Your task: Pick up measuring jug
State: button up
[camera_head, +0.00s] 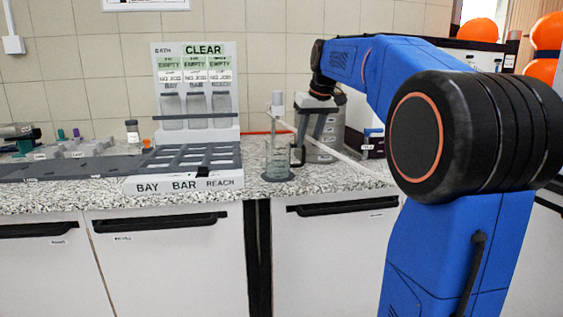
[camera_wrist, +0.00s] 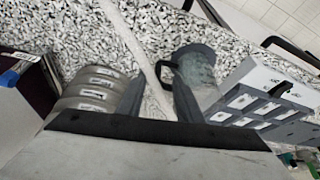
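The measuring jug (camera_head: 279,158) is a clear, greyish vessel with a dark handle, upright on a dark round base on the counter. In the wrist view the jug (camera_wrist: 199,66) shows from above, just beyond the right finger, its handle towards the fingers. My gripper (camera_head: 311,130) is above the counter, right of the jug, pointing down. In the wrist view my gripper (camera_wrist: 158,100) has its two dark fingers apart, with nothing held between them. The right finger overlaps part of the jug, so I cannot tell whether they touch.
A stack of metal sieves (camera_wrist: 98,88) stands close to the left finger.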

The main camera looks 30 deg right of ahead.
aim_at(286, 158)
jog(key=shift+x, duration=3.4)
jog(key=shift+d+r, duration=0.1)
jog(key=shift+d, duration=0.1)
grip_shut()
